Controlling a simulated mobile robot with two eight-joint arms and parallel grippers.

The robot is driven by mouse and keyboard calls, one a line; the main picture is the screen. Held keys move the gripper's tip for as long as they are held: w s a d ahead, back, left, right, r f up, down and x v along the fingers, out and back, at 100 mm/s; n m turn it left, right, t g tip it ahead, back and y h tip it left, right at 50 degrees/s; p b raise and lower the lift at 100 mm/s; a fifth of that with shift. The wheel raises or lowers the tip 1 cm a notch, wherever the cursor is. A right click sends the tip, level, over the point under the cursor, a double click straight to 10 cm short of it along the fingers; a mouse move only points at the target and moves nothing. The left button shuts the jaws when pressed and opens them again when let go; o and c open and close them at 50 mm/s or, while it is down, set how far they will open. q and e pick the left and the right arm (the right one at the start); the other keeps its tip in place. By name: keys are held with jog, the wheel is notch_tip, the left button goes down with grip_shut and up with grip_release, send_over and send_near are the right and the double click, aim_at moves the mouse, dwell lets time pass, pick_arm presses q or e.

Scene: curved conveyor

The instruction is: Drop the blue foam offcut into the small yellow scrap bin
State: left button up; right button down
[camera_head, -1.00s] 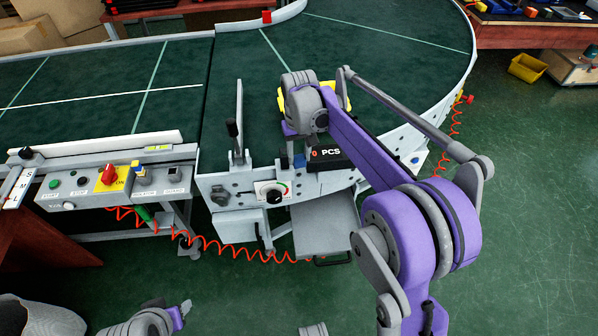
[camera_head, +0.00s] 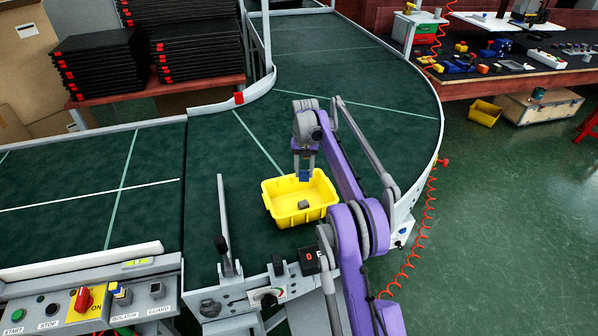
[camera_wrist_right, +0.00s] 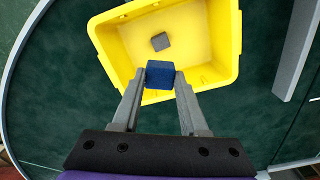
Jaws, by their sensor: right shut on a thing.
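The yellow scrap bin (camera_head: 286,217) stands on the green conveyor belt, with a small grey piece (camera_head: 303,205) lying inside it. The bin (camera_wrist_right: 225,45) and the grey piece (camera_wrist_right: 160,41) also show in the right wrist view. My right gripper (camera_head: 305,176) is shut on the blue foam offcut (camera_head: 305,174). In the right wrist view, the offcut (camera_wrist_right: 160,75) sits between the fingertips of my right gripper (camera_wrist_right: 160,78), in front of the bin's near wall. In the head view it shows above the bin's back part. My left gripper is not in view.
The curved conveyor (camera_head: 350,70) has bare belt around the bin. An upright grey guide (camera_head: 224,225) stands left of the bin. A control panel (camera_head: 90,300) is at lower left. Another yellow bin (camera_head: 484,113) is on the floor at right. Stacked black trays (camera_head: 100,65) stand at the back.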

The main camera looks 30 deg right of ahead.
aim_at(304, 174)
jog(key=shift+s+f, duration=0.2)
jog(key=shift+f, duration=0.5)
jog(key=shift+f+b, duration=1.35)
jog(key=shift+f, duration=0.85)
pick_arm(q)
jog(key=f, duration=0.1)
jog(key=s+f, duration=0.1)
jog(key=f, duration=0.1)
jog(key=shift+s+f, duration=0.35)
pick_arm(e)
jog(key=shift+c, duration=1.8)
grip_release()
notch_tip(304, 174, up, 11)
jog(key=shift+w+f+p, duration=0.1)
jog(key=shift+f+p, duration=0.05)
jog(key=shift+p, duration=1.05)
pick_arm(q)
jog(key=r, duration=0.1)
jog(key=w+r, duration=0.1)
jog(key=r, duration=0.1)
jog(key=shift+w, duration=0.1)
